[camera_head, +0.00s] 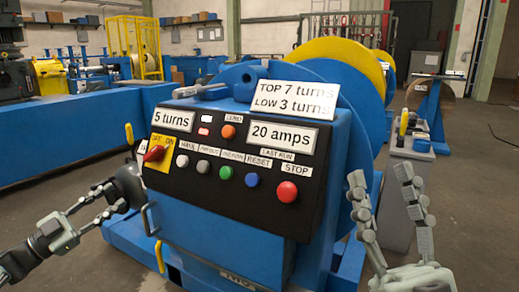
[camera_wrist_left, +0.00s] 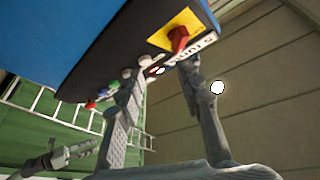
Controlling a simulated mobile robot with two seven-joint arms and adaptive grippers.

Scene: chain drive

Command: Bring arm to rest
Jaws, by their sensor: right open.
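The blue machine's black control panel (camera_head: 235,165) stands in front of me, with a red rotary switch (camera_head: 154,153) on a yellow OFF/ON plate at its left end. My left gripper (camera_head: 117,196) is left of the panel and lower than the switch, its two fingers apart with nothing between them. In the left wrist view its fingers (camera_wrist_left: 158,85) are spread below the panel edge, and the red switch (camera_wrist_left: 179,40) shows above them. My right gripper (camera_head: 384,180) points upward right of the machine, fingers apart and empty.
A large blue and yellow wheel (camera_head: 345,62) rises behind the panel. A grey stand (camera_head: 399,165) with small items is behind my right gripper. A long blue bench (camera_head: 75,130) runs along the left. Bare floor (camera_head: 470,200) lies at the right.

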